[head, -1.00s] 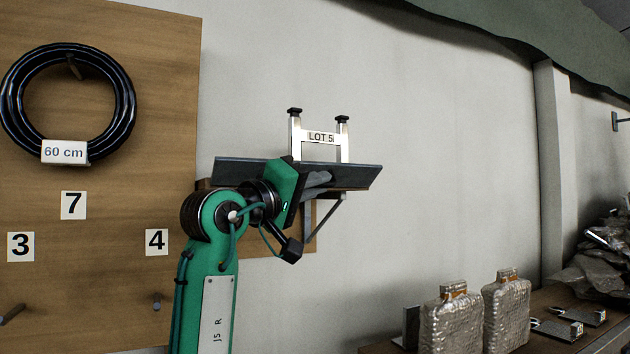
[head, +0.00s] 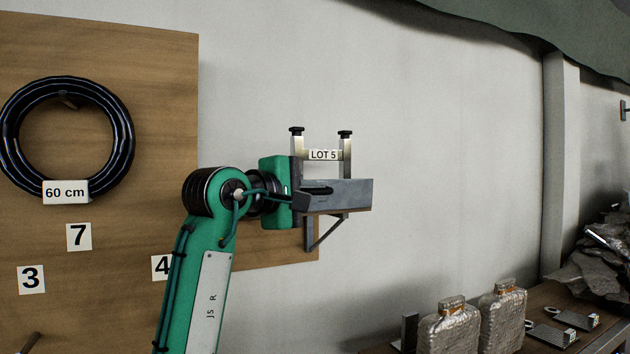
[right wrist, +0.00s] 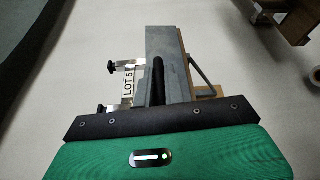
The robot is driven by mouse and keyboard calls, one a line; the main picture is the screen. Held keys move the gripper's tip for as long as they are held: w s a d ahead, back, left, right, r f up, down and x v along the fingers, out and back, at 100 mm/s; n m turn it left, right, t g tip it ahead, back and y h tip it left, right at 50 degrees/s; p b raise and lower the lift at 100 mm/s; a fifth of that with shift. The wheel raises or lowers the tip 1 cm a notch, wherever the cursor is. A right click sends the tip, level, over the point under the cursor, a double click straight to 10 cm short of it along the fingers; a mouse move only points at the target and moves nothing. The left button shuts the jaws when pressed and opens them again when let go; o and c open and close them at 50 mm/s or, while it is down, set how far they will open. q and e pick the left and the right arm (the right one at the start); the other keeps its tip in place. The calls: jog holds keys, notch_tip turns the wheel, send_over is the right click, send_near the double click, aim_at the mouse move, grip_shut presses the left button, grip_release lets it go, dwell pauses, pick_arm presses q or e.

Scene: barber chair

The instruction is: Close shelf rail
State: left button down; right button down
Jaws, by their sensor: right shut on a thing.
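The grey shelf rail (head: 345,197) sits at the wall in the middle of the head view, its broad face towards me. It also shows as a long grey bar in the right wrist view (right wrist: 166,42). My right gripper (head: 318,190) comes in from the left and is shut on it. A dark finger (right wrist: 158,78) lies along the grey bar. Two upright posts with black caps carry a "LOT 5" label (head: 323,155) behind the rail. The other finger and the shelf surface behind the rail are hidden. My left gripper is not in view.
A bracket (head: 325,232) supports the shelf from below. A wooden board (head: 130,110) with a black hose coil (head: 66,190) is at the left. Wrapped bottles (head: 450,328) stand on a lower bench at the bottom right. The wall right of the shelf is clear.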

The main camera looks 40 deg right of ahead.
jog(key=shift+w+r+n+p, duration=0.2)
jog(key=shift+n+p, duration=0.3)
jog(key=shift+p, duration=0.05)
jog(key=c, duration=1.5)
grip_release()
jog(key=shift+s+a+r+b, duration=0.2)
jog(key=shift+a+b, duration=0.45)
jog(key=shift+a, duration=1.6)
jog(key=shift+s+a+r+b, duration=0.15)
jog(key=shift+a+b, duration=0.45)
jog(key=shift+a, duration=1.7)
jog(key=shift+s+a+r+b, duration=0.15)
jog(key=shift+a+b, duration=0.5)
jog(key=shift+a, duration=1.6)
